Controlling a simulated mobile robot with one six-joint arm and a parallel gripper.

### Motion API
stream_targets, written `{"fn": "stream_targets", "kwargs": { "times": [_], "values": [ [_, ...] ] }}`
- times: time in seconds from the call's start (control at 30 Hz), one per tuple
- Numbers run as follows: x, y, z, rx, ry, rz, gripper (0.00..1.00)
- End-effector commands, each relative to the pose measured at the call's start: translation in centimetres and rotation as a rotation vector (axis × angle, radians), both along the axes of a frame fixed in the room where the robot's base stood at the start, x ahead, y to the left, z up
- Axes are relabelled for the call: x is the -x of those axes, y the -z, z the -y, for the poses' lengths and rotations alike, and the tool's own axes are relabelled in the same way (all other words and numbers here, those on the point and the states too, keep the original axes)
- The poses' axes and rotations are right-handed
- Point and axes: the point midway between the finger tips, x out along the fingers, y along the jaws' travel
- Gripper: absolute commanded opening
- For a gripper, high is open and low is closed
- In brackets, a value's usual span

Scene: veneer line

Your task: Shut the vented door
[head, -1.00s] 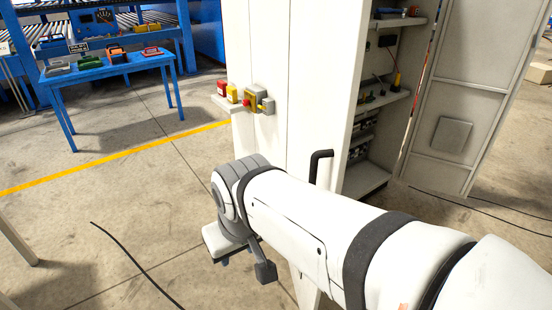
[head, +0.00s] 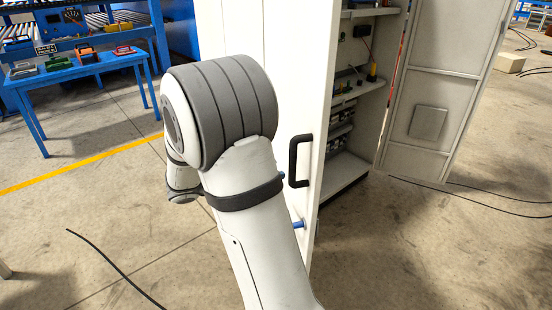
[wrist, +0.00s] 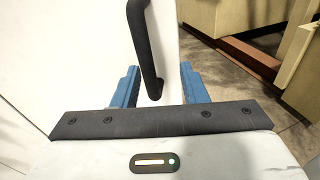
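A tall white cabinet has a white door with a black bar handle (head: 298,160). This door (head: 322,110) stands open towards me, its outer face to the left. A second door (head: 455,80) stands wide open at the right, with a grey square panel on it. I see no vent slots on the handled door, so I cannot tell which is the vented one. My gripper (wrist: 159,72) has its blue fingers spread. The lower end of the black handle (wrist: 146,50) shows between them in the wrist view, with gaps on both sides. My arm hides most of the gripper in the head view.
The cabinet's shelves (head: 350,95) hold small tools and parts. A blue table (head: 85,70) with several coloured items stands at the left. Black cables (head: 110,262) lie on the concrete floor at left and right. The floor in front of the cabinet is otherwise clear.

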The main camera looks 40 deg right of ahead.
Motion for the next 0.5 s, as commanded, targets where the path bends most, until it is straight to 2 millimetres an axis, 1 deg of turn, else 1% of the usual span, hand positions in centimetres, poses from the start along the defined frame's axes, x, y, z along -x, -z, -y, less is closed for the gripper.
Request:
{"fn": "stream_targets", "kwargs": {
  "times": [0.03,0.1,0.17,0.27,0.5],
  "values": [
    [-0.8,0.3,0.1,0.030,-0.017,-0.033,0.39],
    [-1.5,0.2,0.2,0.061,-0.034,-0.061,0.39],
    [-1.7,0.1,0.5,0.075,-0.041,-0.075,0.39],
    [-1.7,0.0,1.4,0.082,-0.044,-0.081,0.39],
    [-0.9,-0.1,5.3,0.080,-0.042,-0.079,0.39]
  ]
}}
